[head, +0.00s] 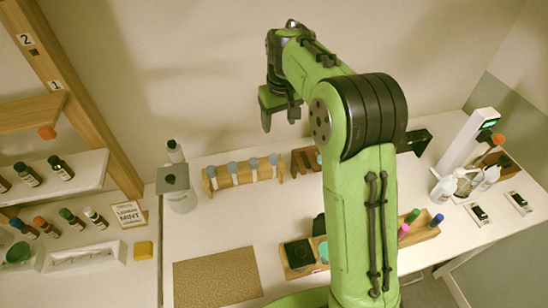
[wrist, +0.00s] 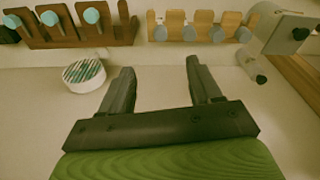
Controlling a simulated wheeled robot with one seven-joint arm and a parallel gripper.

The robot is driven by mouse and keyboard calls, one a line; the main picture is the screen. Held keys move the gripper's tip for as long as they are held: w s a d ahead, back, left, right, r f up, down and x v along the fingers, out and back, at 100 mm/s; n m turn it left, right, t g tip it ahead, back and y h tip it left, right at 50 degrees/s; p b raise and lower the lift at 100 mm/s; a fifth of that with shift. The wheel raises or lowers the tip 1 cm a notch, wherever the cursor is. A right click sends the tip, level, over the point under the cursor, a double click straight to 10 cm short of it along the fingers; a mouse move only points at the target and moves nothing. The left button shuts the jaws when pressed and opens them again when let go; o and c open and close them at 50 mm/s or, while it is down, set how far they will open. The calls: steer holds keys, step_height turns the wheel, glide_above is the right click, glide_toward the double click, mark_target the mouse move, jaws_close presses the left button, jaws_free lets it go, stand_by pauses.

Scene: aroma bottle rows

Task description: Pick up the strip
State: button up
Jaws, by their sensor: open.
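No thing in view can be clearly told as the strip. In the wrist view a round white pot (wrist: 83,75) with dark green and white stripes on top stands on the white counter, left of my gripper. My gripper (wrist: 160,66) is open, with nothing between its fingers. In the head view my gripper (head: 280,112) hangs in the air above the back of the counter. A light wooden rack (head: 236,180) holds several pale pieces with blue-grey round tops; the rack also shows at the top of the wrist view (wrist: 200,17). The pot is hidden in the head view.
A darker rack (head: 305,160) stands beside the light one. A lidded jar (head: 177,189) stands left of them. Bottles and a shelf (head: 80,170) are at the left. A cork mat (head: 217,279) lies at the front. A dispenser (head: 468,142) stands at the right.

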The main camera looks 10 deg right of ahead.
mark_target(274, 157)
steer(key=w+f, duration=0.1)
steer(key=f, duration=0.5)
steer(key=w+f, duration=0.1)
steer(key=f, duration=0.5)
steer(key=w+f, duration=0.2)
steer(key=f, duration=0.3)
steer(key=shift+a+f+p, duration=0.15)
steer(key=shift+f+p, duration=0.25)
steer(key=shift+s, duration=0.1)
steer(key=shift+c, duration=1.4)
steer(key=c, duration=0.7)
